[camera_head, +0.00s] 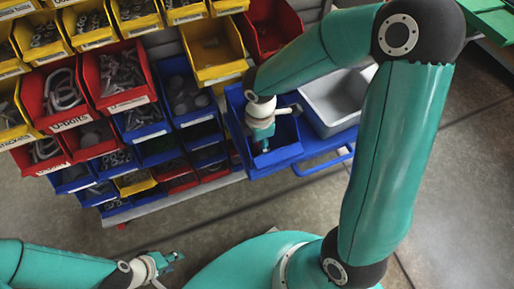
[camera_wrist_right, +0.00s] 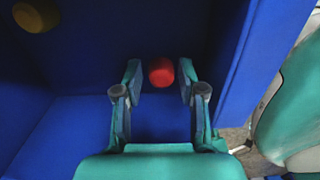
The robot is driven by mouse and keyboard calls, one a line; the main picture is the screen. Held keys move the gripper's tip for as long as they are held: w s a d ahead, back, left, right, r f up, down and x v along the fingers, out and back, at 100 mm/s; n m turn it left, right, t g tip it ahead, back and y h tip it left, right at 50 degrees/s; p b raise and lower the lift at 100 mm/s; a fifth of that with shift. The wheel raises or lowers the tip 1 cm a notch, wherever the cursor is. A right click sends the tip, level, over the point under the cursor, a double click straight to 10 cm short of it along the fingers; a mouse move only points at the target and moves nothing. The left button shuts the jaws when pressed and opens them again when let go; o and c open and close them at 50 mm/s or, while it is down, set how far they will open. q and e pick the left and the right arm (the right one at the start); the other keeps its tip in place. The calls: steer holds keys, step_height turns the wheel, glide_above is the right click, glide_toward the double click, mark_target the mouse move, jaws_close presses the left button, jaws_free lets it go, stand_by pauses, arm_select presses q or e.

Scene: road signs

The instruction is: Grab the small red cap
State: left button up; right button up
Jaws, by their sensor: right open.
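The small red cap (camera_wrist_right: 161,71) shows in the right wrist view, inside a blue bin (camera_wrist_right: 60,130). My right gripper (camera_wrist_right: 160,78) is open, with one finger on each side of the cap. I cannot tell whether the fingers touch it. In the head view my right gripper (camera_head: 264,137) reaches down into the blue bin (camera_head: 282,160), and the cap is hidden there. My left gripper (camera_head: 172,260) is low at the left, above the floor and away from the bins; its jaw opening is unclear.
A dark yellow round piece (camera_wrist_right: 36,15) lies in the same bin, at the upper left of the wrist view. A grey bin (camera_head: 335,105) stands beside the blue bin. A rack of yellow, red and blue bins (camera_head: 125,85) fills the left. The floor (camera_head: 440,200) at right is clear.

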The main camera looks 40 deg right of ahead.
steer(key=c, duration=0.5)
steer(key=shift+o, duration=0.2)
steer(key=shift+r, duration=0.1)
